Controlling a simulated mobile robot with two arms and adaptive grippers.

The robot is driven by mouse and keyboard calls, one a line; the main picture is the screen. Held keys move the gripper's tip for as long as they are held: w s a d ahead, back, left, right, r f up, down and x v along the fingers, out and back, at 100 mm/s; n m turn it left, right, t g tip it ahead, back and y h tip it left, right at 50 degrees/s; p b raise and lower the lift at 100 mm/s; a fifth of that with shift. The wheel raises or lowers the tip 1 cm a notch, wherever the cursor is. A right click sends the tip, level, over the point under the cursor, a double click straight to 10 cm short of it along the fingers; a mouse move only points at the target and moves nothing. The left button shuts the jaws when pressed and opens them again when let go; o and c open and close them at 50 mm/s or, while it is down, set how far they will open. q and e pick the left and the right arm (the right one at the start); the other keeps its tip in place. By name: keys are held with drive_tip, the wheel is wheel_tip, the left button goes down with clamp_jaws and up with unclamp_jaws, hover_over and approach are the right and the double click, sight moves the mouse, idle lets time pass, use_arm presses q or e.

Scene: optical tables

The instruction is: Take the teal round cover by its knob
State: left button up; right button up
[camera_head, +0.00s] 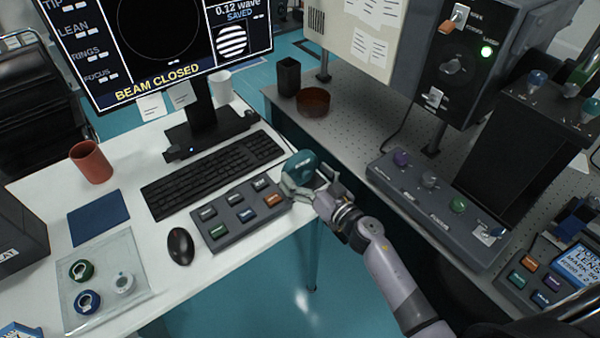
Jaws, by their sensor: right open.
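The teal round cover (301,162) is at the right edge of the white desk, past the button panel. Its face shows a small pale label; its knob cannot be made out. My right gripper (309,184) comes in from the lower right and is open, with its fingers close in front of the cover's lower part and partly hiding it. I cannot tell whether the fingers touch the cover. My left gripper is not in view.
The button panel (238,213), keyboard (214,174) and mouse (181,246) lie left of the gripper. A clear tray (140,270) holds several small rings. A perforated optical table (345,130) with a knob panel (425,200) stands right. A gap separates the tables.

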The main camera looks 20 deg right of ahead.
drive_tip(key=shift+c, duration=0.5)
drive_tip(key=c, duration=1.1)
